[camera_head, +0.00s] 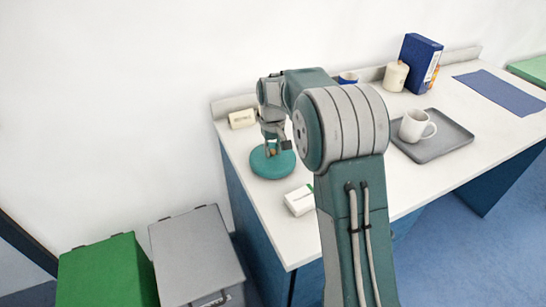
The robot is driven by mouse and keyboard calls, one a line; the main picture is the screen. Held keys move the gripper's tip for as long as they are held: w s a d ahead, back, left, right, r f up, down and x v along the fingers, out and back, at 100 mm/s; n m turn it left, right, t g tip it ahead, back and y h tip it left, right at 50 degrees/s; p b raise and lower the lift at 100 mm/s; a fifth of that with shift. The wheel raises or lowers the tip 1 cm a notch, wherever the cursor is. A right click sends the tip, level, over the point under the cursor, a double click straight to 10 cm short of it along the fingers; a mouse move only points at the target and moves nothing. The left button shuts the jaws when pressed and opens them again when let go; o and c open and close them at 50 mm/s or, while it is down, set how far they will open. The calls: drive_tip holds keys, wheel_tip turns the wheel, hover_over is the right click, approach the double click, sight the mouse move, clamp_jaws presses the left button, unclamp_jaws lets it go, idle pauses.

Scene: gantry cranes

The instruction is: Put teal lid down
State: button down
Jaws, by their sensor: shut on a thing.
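The teal lid (271,167) is a round disc with a small brownish knob (273,151) on top. It is over the left end of the white counter, close to the left edge. My gripper (276,149) is above the lid, pointing down, with its fingers shut on the lid's knob. I cannot tell whether the lid touches the counter or is held just above it. My own arm hides part of the counter to the right of the lid.
A white and green box (299,200) lies just in front of the lid. A cream box (242,119) stands behind it. Right of my arm are a grey tray (447,149) with a white mug (414,126), a candle (396,76), a blue box (419,63) and a blue mat (503,92).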

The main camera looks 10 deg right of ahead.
sight(274, 150)
wheel_tip(274, 150, down, 3)
drive_tip(key=shift+d+r, duration=0.1)
drive_tip(key=shift+d, duration=0.45)
drive_tip(key=shift+f, duration=0.25)
drive_tip(key=c, duration=0.5)
unclamp_jaws()
drive_tip(key=shift+a, duration=0.4)
